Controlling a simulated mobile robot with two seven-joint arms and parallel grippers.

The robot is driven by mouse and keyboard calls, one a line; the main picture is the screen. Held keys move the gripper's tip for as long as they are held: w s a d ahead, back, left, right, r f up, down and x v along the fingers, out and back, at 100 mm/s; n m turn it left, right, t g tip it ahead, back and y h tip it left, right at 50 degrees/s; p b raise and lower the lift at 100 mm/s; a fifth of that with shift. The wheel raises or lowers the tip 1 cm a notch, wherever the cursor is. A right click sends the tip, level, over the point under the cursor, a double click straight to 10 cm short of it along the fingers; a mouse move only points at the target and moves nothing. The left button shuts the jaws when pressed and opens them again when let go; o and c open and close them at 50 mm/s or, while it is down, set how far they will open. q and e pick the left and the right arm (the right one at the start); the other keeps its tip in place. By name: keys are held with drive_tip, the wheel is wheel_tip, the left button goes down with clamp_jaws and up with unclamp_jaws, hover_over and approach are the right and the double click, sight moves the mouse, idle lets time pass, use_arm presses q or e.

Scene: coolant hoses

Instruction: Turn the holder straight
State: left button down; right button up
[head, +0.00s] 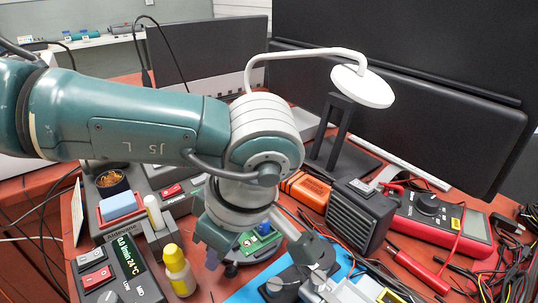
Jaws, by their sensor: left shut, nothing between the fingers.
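My left arm comes in from the left, and its wrist hangs over the bench. My left gripper (231,269) points down below the wrist and is shut and empty; its fingertips are small and partly hidden. A green circuit board (262,240) lies just right of it, partly covered by the wrist. Right of that a dark grey base with metal arms, which looks like the holder (297,279), stands at the blue mat's edge, set at an angle. I cannot tell whether the gripper touches the board or holder.
A yellow-capped bottle (178,272) stands left of the gripper, beside a soldering station (112,265). A black fan box (361,214), a red multimeter (436,222) and cables crowd the right. A white lamp (361,86) stands behind. The blue mat (252,291) has some bare room in front.

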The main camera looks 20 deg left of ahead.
use_arm(q)
drive_tip(key=shift+d, duration=0.3)
use_arm(e)
drive_tip(key=shift+f, duration=0.1)
idle(0.5)
